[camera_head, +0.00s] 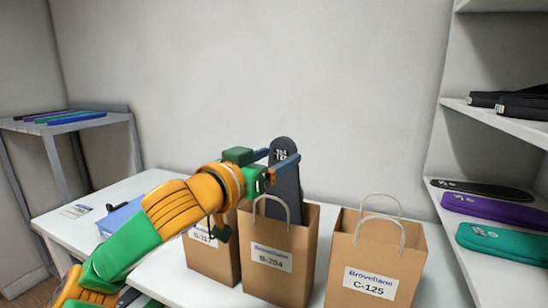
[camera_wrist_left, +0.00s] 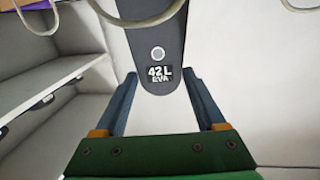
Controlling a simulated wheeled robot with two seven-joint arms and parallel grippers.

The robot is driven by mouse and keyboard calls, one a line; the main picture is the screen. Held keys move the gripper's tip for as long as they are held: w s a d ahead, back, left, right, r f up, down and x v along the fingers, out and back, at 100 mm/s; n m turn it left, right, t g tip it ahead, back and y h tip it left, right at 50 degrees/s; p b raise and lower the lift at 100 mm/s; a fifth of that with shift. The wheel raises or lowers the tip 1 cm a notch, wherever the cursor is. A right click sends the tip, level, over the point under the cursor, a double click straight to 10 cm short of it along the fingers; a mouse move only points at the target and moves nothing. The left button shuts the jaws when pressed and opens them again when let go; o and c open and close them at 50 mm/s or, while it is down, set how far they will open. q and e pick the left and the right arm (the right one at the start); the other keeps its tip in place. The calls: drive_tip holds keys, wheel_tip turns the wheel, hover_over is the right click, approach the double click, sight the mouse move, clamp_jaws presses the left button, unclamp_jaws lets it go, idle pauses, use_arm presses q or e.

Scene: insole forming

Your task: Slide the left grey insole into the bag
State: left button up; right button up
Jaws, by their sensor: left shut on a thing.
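The grey insole (camera_head: 288,184) is upright, held by its top end between the blue fingers of my left gripper (camera_head: 283,156). My right gripper is not in view.
Another bag (camera_head: 213,262) stands at the left, and bag C-125 (camera_head: 350,262) at the right, on the white table (camera_head: 125,190). Shelves at the right hold black, purple (camera_head: 495,210) and green (camera_head: 500,243) insoles. A blue object (camera_head: 118,217) lies behind my arm.

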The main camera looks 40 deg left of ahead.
use_arm(q)
wheel_tip(320, 180, down, 2)
drive_tip(key=shift+f+b, duration=0.2)
drive_tip(key=shift+b, duration=0.45)
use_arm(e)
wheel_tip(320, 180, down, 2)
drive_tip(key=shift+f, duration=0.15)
use_arm(q)
drive_tip(key=o, duration=1.3)
drive_tip(key=s+b, duration=0.3)
drive_tip(key=s, duration=0.4)
drive_tip(key=shift+d, duration=0.3)
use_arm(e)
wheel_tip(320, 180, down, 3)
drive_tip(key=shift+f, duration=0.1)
use_arm(q)
drive_tip(key=shift+r, duration=0.1)
